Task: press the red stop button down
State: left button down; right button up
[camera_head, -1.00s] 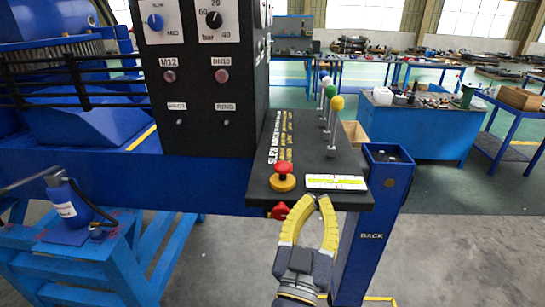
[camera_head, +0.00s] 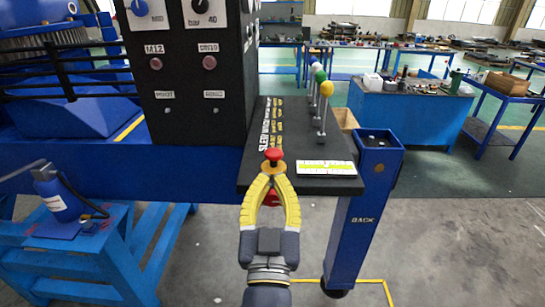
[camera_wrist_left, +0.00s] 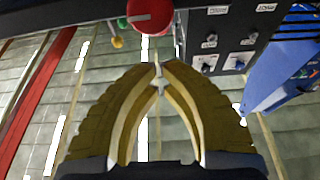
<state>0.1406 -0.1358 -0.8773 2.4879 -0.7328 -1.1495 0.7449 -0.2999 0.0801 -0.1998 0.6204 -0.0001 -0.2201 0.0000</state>
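The red stop button (camera_head: 273,154) has a round red cap on a yellow base. It stands on the near part of the black sloping console (camera_head: 310,186). A red cap, which looks like the same button, shows at the top of the left wrist view (camera_wrist_left: 150,14). My left gripper (camera_head: 273,176) has yellow fingers, and its tips overlap the button's base in the head view. In the left wrist view the tips meet, with nothing between them, and a gap separates them from the red cap. Contact cannot be seen. My right gripper is not in view.
A second red knob (camera_head: 272,199) on the console's front edge shows between the fingers. Levers with white, green and yellow balls (camera_head: 326,88) stand behind the button. A tall black control box (camera_head: 205,75) rises to the left. A blue post (camera_head: 358,215) stands at the right.

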aim_at(273, 155)
pick_arm(q)
jog(key=shift+x, duration=4.85)
